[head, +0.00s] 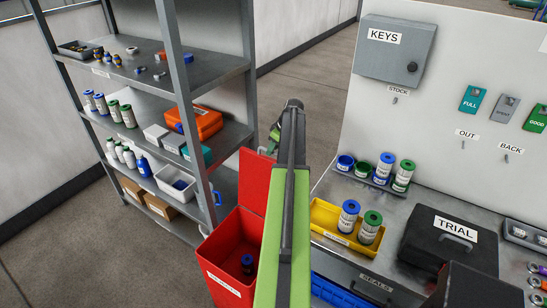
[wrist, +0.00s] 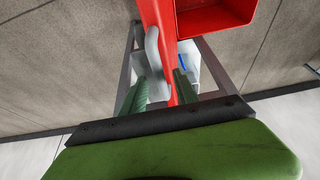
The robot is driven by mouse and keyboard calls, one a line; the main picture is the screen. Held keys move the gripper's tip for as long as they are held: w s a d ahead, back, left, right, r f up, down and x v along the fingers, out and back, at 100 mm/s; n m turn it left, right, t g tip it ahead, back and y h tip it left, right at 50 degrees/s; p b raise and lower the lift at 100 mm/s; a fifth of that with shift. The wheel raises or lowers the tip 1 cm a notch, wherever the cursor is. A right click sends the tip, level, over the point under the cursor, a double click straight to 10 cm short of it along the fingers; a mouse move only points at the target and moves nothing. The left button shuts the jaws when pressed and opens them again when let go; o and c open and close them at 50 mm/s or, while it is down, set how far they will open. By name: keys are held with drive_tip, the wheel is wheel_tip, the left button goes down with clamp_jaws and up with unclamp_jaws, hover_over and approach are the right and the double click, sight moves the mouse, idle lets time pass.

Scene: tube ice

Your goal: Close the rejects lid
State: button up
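The red rejects bin (head: 228,270) stands on the floor at lower centre in the head view, its label partly readable. Its red lid (head: 257,175) stands up, open, at the bin's far side; my arm covers part of both. A blue-capped tube (head: 248,262) is inside. My gripper (head: 275,135) is beyond the lid in the head view, partly hidden by my arm. In the wrist view my gripper's green fingers (wrist: 160,92) are apart. The red lid (wrist: 160,25), seen nearly edge-on, shows in the gap between them; I cannot tell whether they touch it. The bin's opening (wrist: 212,14) is at the top.
A grey shelf rack (head: 200,80) with bottles and boxes stands left of the bin. A workbench (head: 390,205) on the right holds a yellow tray (head: 335,237) with two tubes and a black TRIAL case (head: 445,240). Open floor (head: 310,75) lies behind the gripper.

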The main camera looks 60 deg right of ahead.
drive_tip(key=shift+f, duration=0.15)
clamp_jaws()
idle(1.3)
